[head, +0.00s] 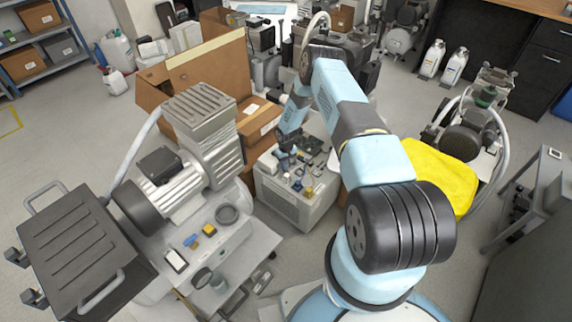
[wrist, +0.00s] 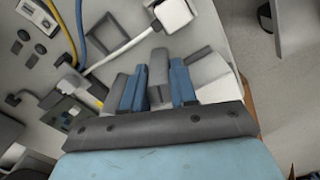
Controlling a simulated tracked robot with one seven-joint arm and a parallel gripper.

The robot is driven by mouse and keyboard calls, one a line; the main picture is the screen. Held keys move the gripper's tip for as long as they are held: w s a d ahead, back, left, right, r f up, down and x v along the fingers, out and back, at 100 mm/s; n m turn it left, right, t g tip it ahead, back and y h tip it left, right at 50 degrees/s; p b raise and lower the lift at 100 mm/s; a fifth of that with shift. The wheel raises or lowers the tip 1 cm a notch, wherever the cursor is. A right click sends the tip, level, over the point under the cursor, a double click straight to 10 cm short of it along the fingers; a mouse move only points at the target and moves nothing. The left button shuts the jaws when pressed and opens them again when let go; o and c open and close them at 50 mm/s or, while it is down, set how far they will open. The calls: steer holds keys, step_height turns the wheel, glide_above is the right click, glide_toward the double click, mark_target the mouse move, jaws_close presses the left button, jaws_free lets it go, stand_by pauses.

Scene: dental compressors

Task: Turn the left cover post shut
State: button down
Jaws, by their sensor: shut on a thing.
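My gripper (wrist: 157,84) shows in the wrist view with its two blue fingers upright and apart, closed on a grey post (wrist: 158,68) between them, which I take to be the left cover post. The fingers hide its sides, and its turn angle cannot be told. In the head view my gripper (head: 287,160) reaches down over the far left part of a light grey unit (head: 292,208); the post cannot be made out there.
A white pipe (wrist: 122,48), a blue hose (wrist: 79,25) and a yellow hose lie left of the fingers. A compressor (head: 185,175) on a stand is at left, cardboard boxes (head: 255,120) behind, and a yellow cloth (head: 440,172) at right. Open floor shows at far left.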

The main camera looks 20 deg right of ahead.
steer(key=shift+n, duration=2.3)
steer(key=shift+d, duration=0.1)
steer(key=c, duration=1.2)
jaws_free()
step_height(320, 180, up, 14)
steer(key=shift+f, duration=0.15)
